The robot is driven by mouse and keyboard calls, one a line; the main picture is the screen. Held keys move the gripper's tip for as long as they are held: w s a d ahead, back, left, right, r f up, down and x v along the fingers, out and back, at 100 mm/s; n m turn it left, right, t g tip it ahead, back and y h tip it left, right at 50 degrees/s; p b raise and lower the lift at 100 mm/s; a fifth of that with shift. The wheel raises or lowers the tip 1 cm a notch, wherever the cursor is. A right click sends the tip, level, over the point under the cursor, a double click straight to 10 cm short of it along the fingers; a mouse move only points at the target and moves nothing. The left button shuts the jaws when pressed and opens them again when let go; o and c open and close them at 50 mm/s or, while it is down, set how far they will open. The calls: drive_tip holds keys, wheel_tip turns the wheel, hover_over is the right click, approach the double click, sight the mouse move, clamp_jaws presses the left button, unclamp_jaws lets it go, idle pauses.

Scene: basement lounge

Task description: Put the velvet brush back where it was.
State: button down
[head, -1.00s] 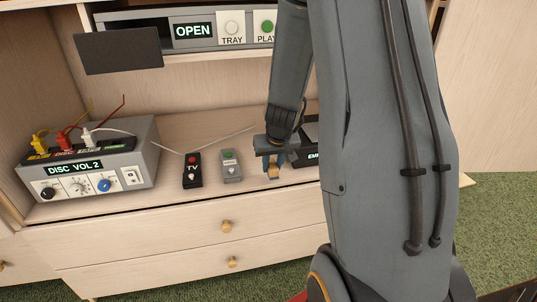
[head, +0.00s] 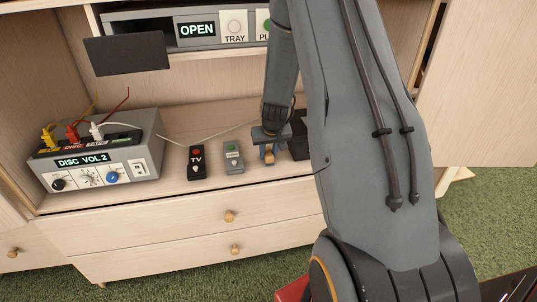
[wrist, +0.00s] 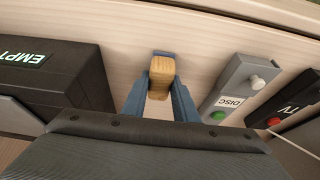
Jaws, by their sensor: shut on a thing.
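My gripper (head: 267,152) is over the cabinet shelf at its front edge, just right of the grey remote. It is shut on the velvet brush, whose light wooden body (head: 269,159) shows between the fingers. The wrist view shows the brush's rounded wooden block (wrist: 161,73) between the two blue fingers. I cannot tell whether the brush touches the shelf.
A grey DISC remote (head: 233,157) and a black TV remote (head: 196,163) lie to the left. A black box labelled EMPTY (wrist: 75,75) is close on the other side. The grey DISC VOL 2 unit (head: 97,158) stands at far left. Drawers (head: 185,231) are below.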

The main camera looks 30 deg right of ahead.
drive_tip(key=shift+f+b, duration=0.15)
drive_tip(key=shift+b, duration=0.15)
drive_tip(key=c, duration=1.4)
unclamp_jaws()
drive_tip(key=shift+r+p, duration=0.45)
drive_tip(key=shift+p, duration=0.05)
drive_tip(key=p+v, duration=0.2)
drive_tip(key=v, duration=0.9)
drive_tip(key=s+a+r+n+g, duration=0.1)
drive_tip(key=s+a+r, duration=0.3)
drive_tip(key=s, duration=0.5)
drive_tip(key=s+a+r+g+y, duration=0.1)
drive_tip(key=s+a+r+g, duration=0.1)
drive_tip(key=s+a, duration=0.6)
drive_tip(key=s+a+r+n+g, duration=0.1)
drive_tip(key=s+a+r, duration=0.4)
drive_tip(key=s, duration=0.5)
drive_tip(key=shift+s+a+r+n, duration=0.3)
drive_tip(key=shift+s+a+r, duration=0.05)
drive_tip(key=shift+a, duration=0.15)
